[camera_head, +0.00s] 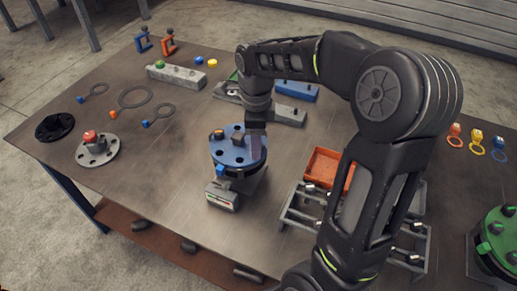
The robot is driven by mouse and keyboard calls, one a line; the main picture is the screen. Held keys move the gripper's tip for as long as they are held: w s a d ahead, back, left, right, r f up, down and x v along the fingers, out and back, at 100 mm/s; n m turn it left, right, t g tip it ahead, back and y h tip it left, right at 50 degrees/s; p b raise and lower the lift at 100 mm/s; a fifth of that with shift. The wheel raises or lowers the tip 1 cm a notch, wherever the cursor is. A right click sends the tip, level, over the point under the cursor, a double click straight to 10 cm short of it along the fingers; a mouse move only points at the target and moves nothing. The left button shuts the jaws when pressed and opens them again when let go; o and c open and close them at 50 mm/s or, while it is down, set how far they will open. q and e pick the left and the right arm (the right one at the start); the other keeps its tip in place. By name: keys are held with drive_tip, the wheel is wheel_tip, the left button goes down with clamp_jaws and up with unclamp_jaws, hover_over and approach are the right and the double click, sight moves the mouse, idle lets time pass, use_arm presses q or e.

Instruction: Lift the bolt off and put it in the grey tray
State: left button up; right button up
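A blue round flange (228,152) sits on a grey stand near the table's middle. An orange-topped bolt (218,134) is at its back left, and a blue bolt head (220,170) shows at its front edge. A dark raised piece stands at the flange's centre. My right gripper (256,146) points down at the flange's right side; its fingers are dark and blurred, so their opening and any bolt between them cannot be made out. A grey piece (290,116), possibly the grey tray, lies behind the gripper, partly hidden by my arm. My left gripper is out of view.
An orange tray (318,164) stands right of the flange beside a grey rack (296,212). A blue tray (298,93) lies at the back. Rings, bolts and small flanges lie on the left. A green flange (500,240) is at the right. The front-left tabletop is clear.

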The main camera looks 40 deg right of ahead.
clamp_jaws()
idle(0.3)
drive_tip(key=shift+r, duration=0.15)
wheel_tip(320, 180, up, 5)
drive_tip(key=p, duration=0.4)
wheel_tip(320, 180, up, 5)
drive_tip(key=shift+f, duration=0.1)
idle(0.7)
drive_tip(key=shift+r, duration=2.45)
